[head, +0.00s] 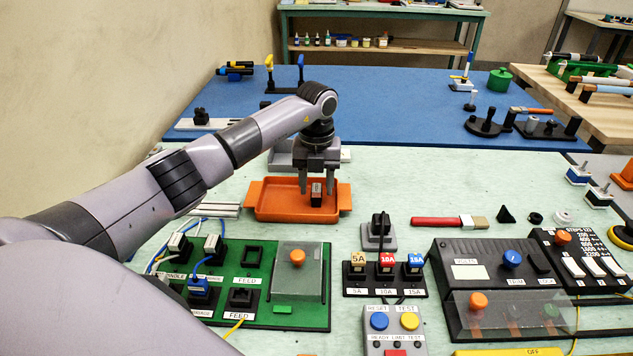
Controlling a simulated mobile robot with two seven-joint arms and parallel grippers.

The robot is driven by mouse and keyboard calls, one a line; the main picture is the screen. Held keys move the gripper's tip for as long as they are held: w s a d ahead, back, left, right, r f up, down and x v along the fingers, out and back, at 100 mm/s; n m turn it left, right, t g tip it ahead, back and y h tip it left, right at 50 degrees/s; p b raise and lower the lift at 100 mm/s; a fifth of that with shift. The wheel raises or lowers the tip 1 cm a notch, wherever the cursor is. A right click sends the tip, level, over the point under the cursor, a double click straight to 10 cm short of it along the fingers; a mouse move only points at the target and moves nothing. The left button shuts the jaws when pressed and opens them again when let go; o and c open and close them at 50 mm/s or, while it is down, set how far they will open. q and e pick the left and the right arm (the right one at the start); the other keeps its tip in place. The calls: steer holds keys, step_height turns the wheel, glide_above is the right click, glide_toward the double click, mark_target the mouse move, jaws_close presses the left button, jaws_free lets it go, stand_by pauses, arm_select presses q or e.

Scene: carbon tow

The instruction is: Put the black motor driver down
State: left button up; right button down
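My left gripper (317,188) points down over the orange tray (272,208). Its two fingers are apart. Whether the block rests fully on the tray floor is hard to tell at this size. My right gripper is not in view.
A green board (259,270) with sockets and wires is in front of the tray. A grey stand with a black post (379,232) and a red-handled brush (448,222) are to the right. Fuse blocks (385,277) and a black control box (478,259) stand nearer. The blue mat (400,105) behind has free room.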

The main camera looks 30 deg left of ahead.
mark_target(317, 188)
arm_select(q)
step_height(317, 188, up, 12)
steer(key=shift+r, duration=0.2)
stand_by(0.4)
steer(key=shift+d+f, duration=0.1)
stand_by(0.4)
